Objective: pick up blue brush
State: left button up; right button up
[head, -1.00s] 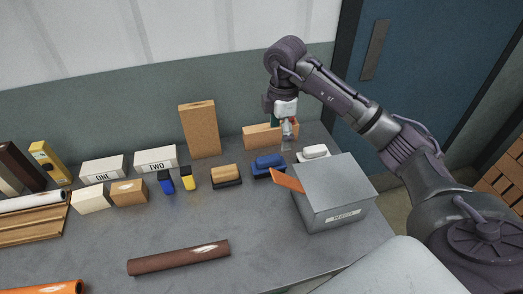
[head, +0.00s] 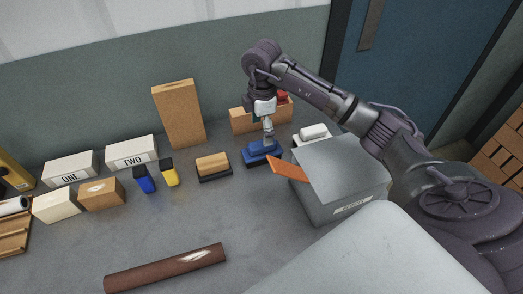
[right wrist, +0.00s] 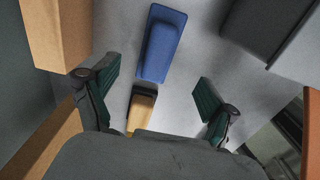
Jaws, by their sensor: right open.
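The blue brush (head: 261,155) lies on the grey table in the head view, between a tan brush (head: 213,165) and a grey box (head: 345,170). In the right wrist view the blue brush (right wrist: 161,45) lies beyond the fingertips, near the top centre. My right gripper (head: 268,133) is just above the brush in the head view and hides a little of its top. My left gripper is not in view.
A white brush (head: 312,133) and an orange flap (head: 288,170) are close on the right. Behind stand a low cork-coloured block (head: 243,119) and a tall one (head: 179,115). A brown roll (head: 165,268) lies in front. The table between is clear.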

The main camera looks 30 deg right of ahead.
aim_at(262, 143)
notch_tip(262, 143, down, 4)
jog(key=shift+r, duration=0.25)
jog(key=shift+f+p, duration=0.4)
jog(key=shift+f, duration=0.2)
notch_tip(262, 143, down, 4)
jog(key=shift+w+d+f+p, duration=0.1)
jog(key=shift+p, duration=0.3)
jog(key=c, duration=1.4)
jog(key=shift+o, duration=0.2)
notch_tip(262, 143, up, 10)
jog(key=shift+r+b, duration=0.1)
jog(key=shift+b, duration=0.65)
